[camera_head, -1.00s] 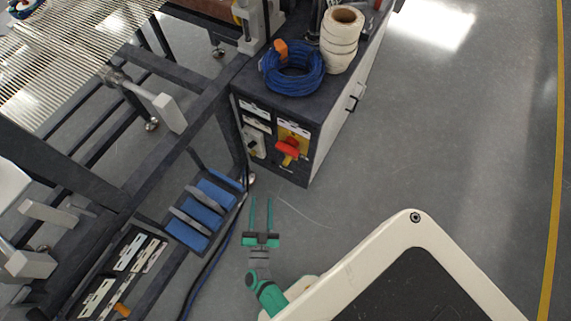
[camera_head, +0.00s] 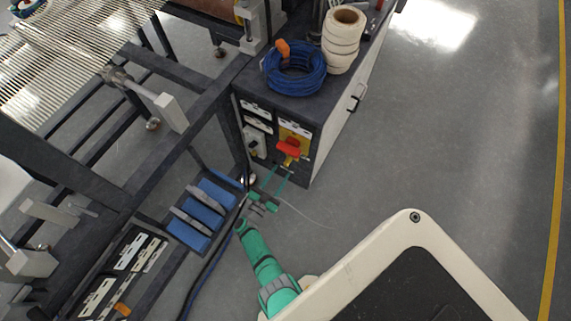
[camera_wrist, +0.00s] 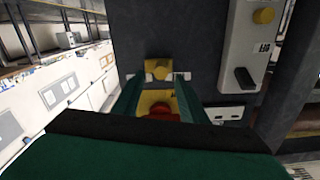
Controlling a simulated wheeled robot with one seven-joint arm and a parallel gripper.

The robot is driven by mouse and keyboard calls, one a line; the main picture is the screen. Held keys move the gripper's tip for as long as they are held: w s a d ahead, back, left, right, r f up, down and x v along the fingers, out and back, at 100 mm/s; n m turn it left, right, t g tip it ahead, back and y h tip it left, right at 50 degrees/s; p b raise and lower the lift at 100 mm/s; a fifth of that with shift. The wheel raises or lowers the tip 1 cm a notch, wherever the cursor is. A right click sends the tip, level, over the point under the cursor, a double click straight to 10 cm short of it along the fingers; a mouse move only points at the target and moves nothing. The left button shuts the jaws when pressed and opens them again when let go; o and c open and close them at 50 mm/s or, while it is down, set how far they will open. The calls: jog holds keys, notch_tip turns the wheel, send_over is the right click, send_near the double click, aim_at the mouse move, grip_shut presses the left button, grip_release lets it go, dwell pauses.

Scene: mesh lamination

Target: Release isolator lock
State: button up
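The isolator is a red rotary handle (camera_head: 289,148) on a yellow plate (camera_head: 302,132) on the dark cabinet front. The handle also shows in the wrist view (camera_wrist: 160,111), between my fingers and partly hidden by the gripper body. A small yellow block on a pale bar, which looks like the lock (camera_wrist: 158,69), sits beside the plate, just beyond my fingertips. My gripper (camera_head: 281,170) is open, with its green fingers pointing at the isolator from below in the head view. In the wrist view the fingertips (camera_wrist: 158,80) are apart with nothing between them; contact with the bar cannot be told.
A grey switch box (camera_wrist: 240,60) with a yellow knob and black lever is beside the isolator. A blue cable coil (camera_head: 294,70) and white rolls (camera_head: 342,40) stand on the cabinet top. A dark machine frame (camera_head: 150,165) is at left. The floor at right is clear.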

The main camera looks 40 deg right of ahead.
aim_at(286, 165)
jog(key=x, duration=0.5)
jog(key=shift+w+d, duration=0.2)
jog(key=shift+d, duration=0.15)
